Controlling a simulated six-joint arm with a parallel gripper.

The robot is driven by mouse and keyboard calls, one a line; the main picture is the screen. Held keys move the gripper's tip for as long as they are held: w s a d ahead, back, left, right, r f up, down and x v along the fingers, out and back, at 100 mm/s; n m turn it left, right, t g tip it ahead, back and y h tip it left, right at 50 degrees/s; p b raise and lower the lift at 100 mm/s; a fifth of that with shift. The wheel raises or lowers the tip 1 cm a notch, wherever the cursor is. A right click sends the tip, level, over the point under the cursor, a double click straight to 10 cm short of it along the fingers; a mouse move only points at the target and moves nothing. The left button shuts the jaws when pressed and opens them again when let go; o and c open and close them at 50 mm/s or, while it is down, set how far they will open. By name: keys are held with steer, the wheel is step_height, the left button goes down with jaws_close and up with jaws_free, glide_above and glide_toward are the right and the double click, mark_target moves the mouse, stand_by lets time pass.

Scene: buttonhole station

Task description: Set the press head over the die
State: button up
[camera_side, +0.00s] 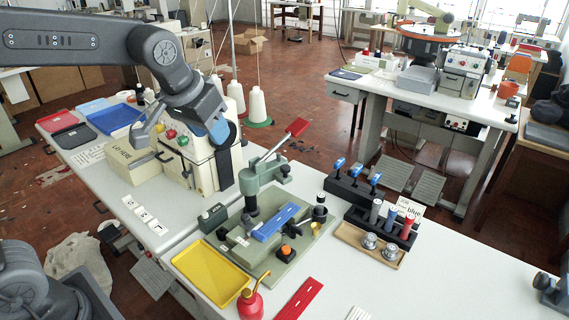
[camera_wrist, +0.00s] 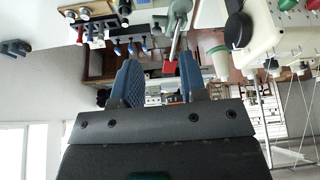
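The green press (camera_side: 262,178) stands on a green base plate (camera_side: 240,262) on the near table, its red-handled lever (camera_side: 296,128) raised at a slant. A dark cylindrical head (camera_side: 251,203) hangs from the press arm above the plate. A blue strip (camera_side: 277,221) lies across the plate; I cannot clearly make out the die. In the wrist view the press arm (camera_wrist: 180,28) appears inverted beyond the fingers. My gripper (camera_side: 182,136) is open and empty, high to the left of the press, in front of the cream machine. Its two blue-padded fingers (camera_wrist: 158,82) stand apart in the wrist view.
A cream sewing machine (camera_side: 208,168) stands left of the press. A yellow tray (camera_side: 210,274), red oil can (camera_side: 250,303) and red strip (camera_side: 299,299) lie in front. Right are a blue-handled tool rack (camera_side: 354,185) and a wooden tray (camera_side: 368,248). The table's right end is mostly clear.

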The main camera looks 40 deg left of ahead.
glide_toward(286, 167)
steer(key=v, duration=0.5)
steer(key=shift+n, duration=0.5)
steer(key=x, duration=1.4)
steer(key=shift+c, duration=0.3)
jaws_close()
